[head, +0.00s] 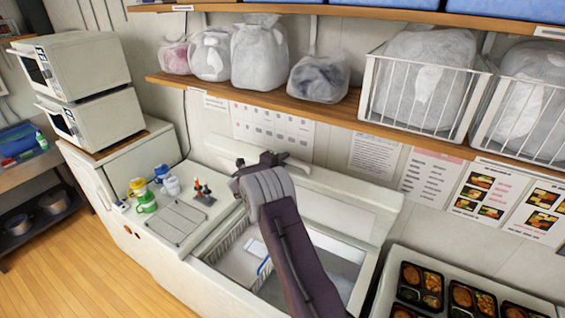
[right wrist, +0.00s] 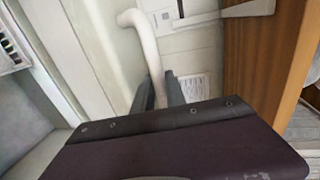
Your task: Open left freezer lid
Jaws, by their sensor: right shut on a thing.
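The white freezer lid (head: 340,212) stands raised at the back of the chest freezer in the head view, tilted up toward the wall. The freezer below it is uncovered, and a white wire basket (head: 226,240) shows inside. My right gripper (head: 268,158) is at the lid's upper edge, with my arm crossing in front of the lid and the opening. In the right wrist view its dark fingers (right wrist: 164,90) are shut on the white curved lid handle (right wrist: 136,20). My left gripper is not in view.
A wooden shelf (head: 335,110) with bags and wire baskets runs above the lid. Bento trays (head: 420,285) lie at the lower right. Wooden floor is clear at left.

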